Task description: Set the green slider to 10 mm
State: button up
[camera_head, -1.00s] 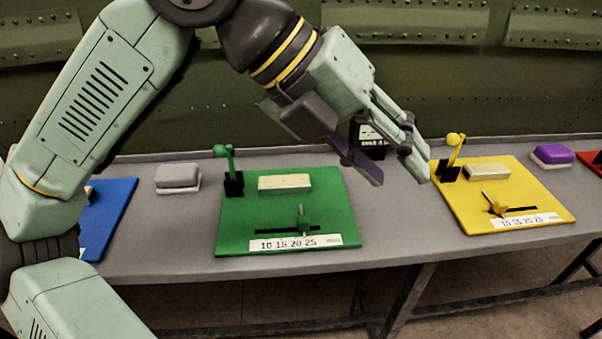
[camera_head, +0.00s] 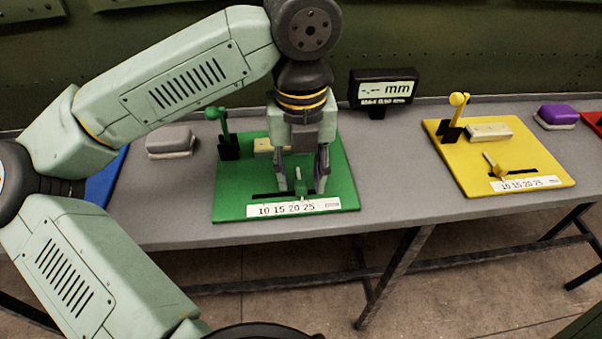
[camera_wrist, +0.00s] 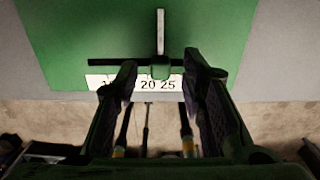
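The green slider (camera_head: 300,183) stands in the dark slot of the green board (camera_head: 232,193), by the printed scale (camera_head: 293,208) reading 10 15 20 25. Its knob lines up between the 20 and 25 marks. The slider also shows in the wrist view (camera_wrist: 160,70) with a pale bar behind it. My gripper (camera_head: 302,186) points down over the slot and is open. Its two fingers stand on either side of the slider, with visible gaps in the wrist view (camera_wrist: 159,66). The right fingertip partly covers the board.
A green lever (camera_head: 222,125) and a pale block (camera_head: 262,146) are on the green board. A dark display (camera_head: 384,89) behind reads dashes and mm. A yellow board (camera_head: 450,160) stands right, a grey sponge-like block (camera_head: 170,141) left. Table between boards is clear.

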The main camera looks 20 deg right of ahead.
jog(key=shift+f, duration=0.7)
jog(key=shift+c, duration=0.4)
grip_shut()
